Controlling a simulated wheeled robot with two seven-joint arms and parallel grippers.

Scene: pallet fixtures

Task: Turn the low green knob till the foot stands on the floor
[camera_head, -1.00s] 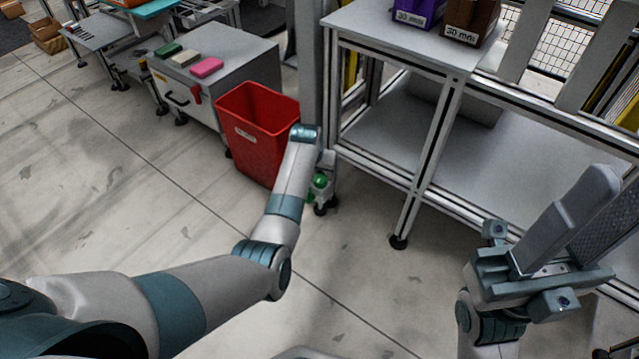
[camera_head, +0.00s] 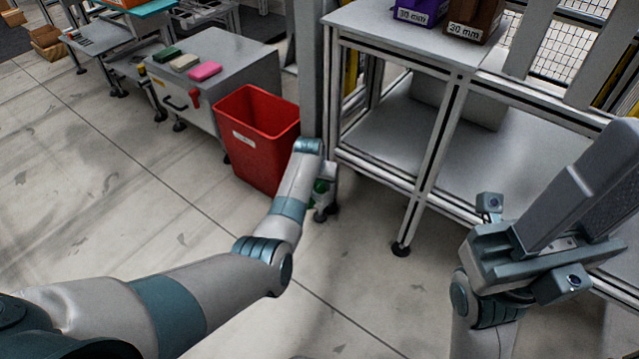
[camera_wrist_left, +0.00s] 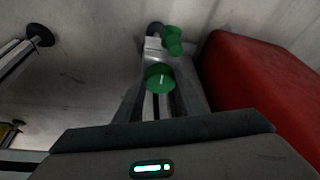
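A grey post stands beside the red bin, with green knobs (camera_head: 321,186) near its bottom, partly hidden by my left wrist. In the left wrist view one round green knob (camera_wrist_left: 159,77) is nearer, and lower green parts (camera_wrist_left: 173,40) lie beyond it. The dark foot (camera_wrist_left: 154,29) is at the post's lower end; whether it touches the floor is unclear.
The red bin (camera_head: 256,137) stands close left of the post. A grey frame table (camera_head: 400,35) with purple and brown boxes stands to the right, its leg foot (camera_head: 401,249) on the floor. A grey cabinet (camera_head: 225,60) stands behind the bin. The floor in front is open.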

